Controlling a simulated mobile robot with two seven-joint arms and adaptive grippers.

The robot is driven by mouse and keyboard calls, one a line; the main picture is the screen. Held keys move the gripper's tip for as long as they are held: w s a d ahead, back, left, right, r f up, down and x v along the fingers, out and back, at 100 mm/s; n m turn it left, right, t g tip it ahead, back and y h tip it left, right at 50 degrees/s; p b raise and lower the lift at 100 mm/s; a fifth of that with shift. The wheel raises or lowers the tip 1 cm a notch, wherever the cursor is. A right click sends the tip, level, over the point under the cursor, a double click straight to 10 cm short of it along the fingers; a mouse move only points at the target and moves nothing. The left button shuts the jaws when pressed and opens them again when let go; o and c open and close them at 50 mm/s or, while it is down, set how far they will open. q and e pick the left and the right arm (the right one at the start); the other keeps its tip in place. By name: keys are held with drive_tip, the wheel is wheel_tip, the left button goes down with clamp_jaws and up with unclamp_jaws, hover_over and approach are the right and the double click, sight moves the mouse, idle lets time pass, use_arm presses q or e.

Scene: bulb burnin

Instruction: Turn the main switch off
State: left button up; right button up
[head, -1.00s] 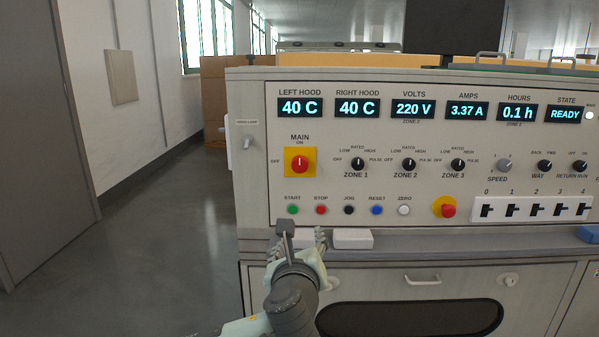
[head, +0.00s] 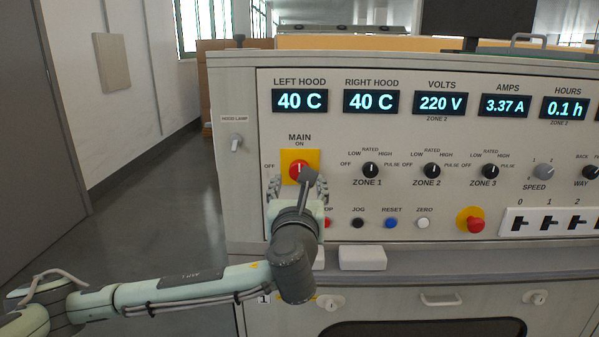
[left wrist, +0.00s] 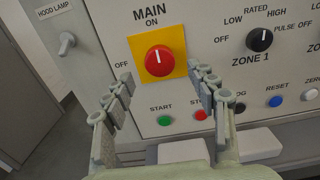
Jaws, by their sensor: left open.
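The main switch (head: 299,170) is a red round knob on a yellow square plate, under the words MAIN and ON, with OFF at its left. In the left wrist view the knob (left wrist: 159,60) shows its white mark pointing up toward ON. My left gripper (head: 298,184) is in front of the panel at the switch's lower edge, partly covering it in the head view. In the left wrist view my left gripper (left wrist: 163,82) is open, its fingers spread to either side below the knob, with nothing between them. My right gripper is not in view.
The ZONE 1 knob (head: 370,170) is to the right of the switch. Start (left wrist: 164,120) and stop (left wrist: 201,115) buttons sit below it. A hood lamp toggle (head: 236,141) is at the left. A white block (head: 362,258) lies on the ledge.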

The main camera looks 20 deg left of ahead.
use_arm(q)
drive_tip(key=x, duration=0.5)
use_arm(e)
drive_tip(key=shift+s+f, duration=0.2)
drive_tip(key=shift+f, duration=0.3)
use_arm(q)
drive_tip(key=c, duration=1.2)
drive_tip(key=shift+o, duration=0.2)
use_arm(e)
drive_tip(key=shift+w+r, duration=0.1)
